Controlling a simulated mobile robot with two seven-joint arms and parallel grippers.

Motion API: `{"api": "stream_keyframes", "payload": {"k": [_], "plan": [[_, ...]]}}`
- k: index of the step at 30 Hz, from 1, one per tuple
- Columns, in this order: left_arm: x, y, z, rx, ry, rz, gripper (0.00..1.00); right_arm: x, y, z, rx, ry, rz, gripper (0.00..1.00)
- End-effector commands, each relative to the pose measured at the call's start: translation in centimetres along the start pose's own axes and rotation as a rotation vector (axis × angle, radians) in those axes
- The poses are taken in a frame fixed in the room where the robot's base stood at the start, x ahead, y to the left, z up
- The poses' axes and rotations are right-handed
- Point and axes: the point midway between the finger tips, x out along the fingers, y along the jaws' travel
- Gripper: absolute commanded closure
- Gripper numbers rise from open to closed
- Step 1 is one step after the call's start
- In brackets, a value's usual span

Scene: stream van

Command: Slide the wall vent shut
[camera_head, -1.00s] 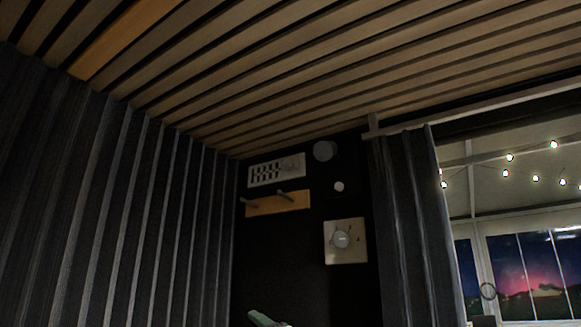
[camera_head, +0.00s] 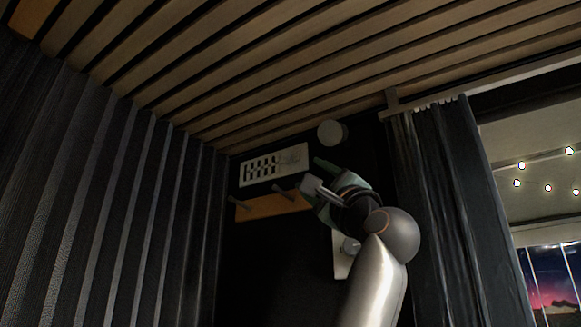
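The wall vent (camera_head: 274,166) is a white rectangular plate high on the dark end wall, just under the ceiling. Dark slots show across its left and middle part, and its right part is plainer and lighter. My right gripper (camera_head: 312,178), with green-tipped fingers, is just right of and below the vent's right end in the picture. Its fingers are spread and point toward the upper left, with nothing seen between them. I cannot tell whether a finger touches the vent. My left gripper is not in view.
A wooden peg rail (camera_head: 270,206) with two pegs is right below the vent, close to my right gripper. A round disc (camera_head: 332,133) is at its upper right. A dial panel (camera_head: 341,267) is partly hidden by my arm. Curtains (camera_head: 447,200) hang at right.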

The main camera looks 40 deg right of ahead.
Motion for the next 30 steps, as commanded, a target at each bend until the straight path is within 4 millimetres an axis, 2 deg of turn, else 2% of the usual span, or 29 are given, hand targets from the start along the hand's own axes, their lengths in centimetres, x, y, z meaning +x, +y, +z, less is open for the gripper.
{"api": "stream_keyframes", "payload": {"k": [5,15,19,24,30], "plan": [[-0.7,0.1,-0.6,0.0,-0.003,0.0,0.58,1.5,-0.3,0.2,0.001,-0.001,0.0,0.44],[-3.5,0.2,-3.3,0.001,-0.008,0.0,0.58,8.3,-0.5,0.2,0.0,0.0,0.002,0.44],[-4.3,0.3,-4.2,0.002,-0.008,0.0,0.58,10.4,-0.4,0.2,-0.001,0.0,0.002,0.44],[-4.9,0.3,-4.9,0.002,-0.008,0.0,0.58,12.0,-0.3,0.1,-0.001,-0.001,0.0,0.44],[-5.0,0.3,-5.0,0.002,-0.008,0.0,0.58,12.5,-0.1,0.1,0.0,-0.001,-0.002,0.44]]}}
